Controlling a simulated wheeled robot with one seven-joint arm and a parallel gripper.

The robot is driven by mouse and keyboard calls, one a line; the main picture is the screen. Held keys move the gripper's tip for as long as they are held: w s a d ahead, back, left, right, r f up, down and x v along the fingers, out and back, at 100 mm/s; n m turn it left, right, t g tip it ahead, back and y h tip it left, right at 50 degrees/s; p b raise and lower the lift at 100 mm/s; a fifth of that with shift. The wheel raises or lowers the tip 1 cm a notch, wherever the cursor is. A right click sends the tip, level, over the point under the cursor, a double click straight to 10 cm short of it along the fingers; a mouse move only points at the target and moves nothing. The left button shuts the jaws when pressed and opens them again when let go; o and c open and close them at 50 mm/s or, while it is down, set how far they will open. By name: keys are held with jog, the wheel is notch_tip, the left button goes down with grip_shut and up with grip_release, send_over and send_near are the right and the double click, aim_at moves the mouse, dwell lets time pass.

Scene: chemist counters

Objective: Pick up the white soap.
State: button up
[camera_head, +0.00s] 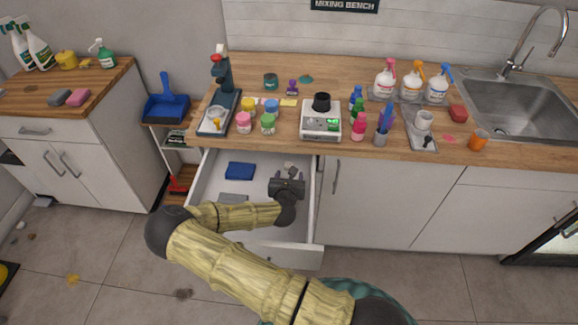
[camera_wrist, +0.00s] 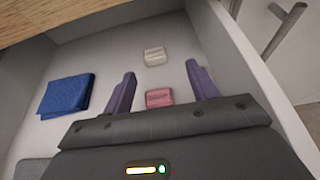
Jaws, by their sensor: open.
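The white soap (camera_wrist: 154,56) is a small cream-white block lying on the floor of the open drawer (camera_wrist: 110,62). In the head view it is a small pale patch (camera_head: 290,166) just beyond my gripper (camera_head: 288,180). In the wrist view my gripper (camera_wrist: 161,70) is open, its two purple fingers apart and empty. The white soap lies ahead of the fingertips, slightly left of the middle of the gap. A pink soap (camera_wrist: 159,97) lies nearer, between the fingers in the picture. The gripper hides the pink soap in the head view.
A folded blue cloth (camera_wrist: 66,95) lies at the drawer's left, with a grey flat item (camera_head: 233,199) nearer the front. Drawer walls surround the gripper. The wooden counter (camera_head: 335,68) above holds a scale (camera_head: 321,123), bottles and jars. More soaps lie on the left counter (camera_head: 105,82).

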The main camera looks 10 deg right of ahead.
aim_at(289, 168)
jog(key=shift+a, duration=0.15)
jog(key=shift+a+p+x, duration=0.15)
jog(key=shift+p+x, duration=0.1)
jog(key=shift+x, duration=1.05)
jog(key=shift+a+p+x, duration=0.15)
jog(key=shift+p+x, duration=0.1)
jog(key=shift+x, duration=1.1)
jog(key=shift+f, duration=0.15)
jog(key=c, duration=1.1)
jog(key=shift+o, duration=0.2)
